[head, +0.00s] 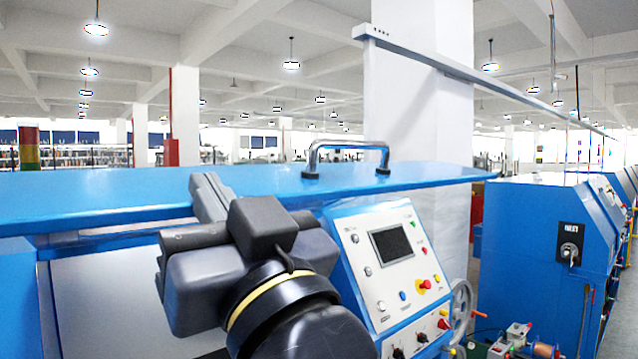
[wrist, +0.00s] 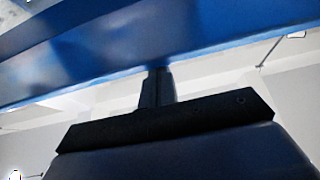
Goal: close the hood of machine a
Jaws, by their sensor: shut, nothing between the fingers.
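The blue hood (head: 120,185) of the near machine stretches across the left and middle of the head view, nearly level, with a chrome handle (head: 345,147) on top. A narrow gap shows below its front edge at the left; how far the hood stands open is unclear. My gripper (head: 206,190) is shut and empty, its fingertips overlapping the hood's front edge. In the wrist view, the shut fingers (wrist: 157,78) point at a broad blue surface (wrist: 150,45), likely the hood. Whether they touch it cannot be told.
A control panel (head: 385,260) with a screen and buttons is right of my gripper. A handwheel (head: 461,305) sits beside it. Another blue machine (head: 530,240) stands to the right, across a gap. A white pillar (head: 420,100) rises behind the hood.

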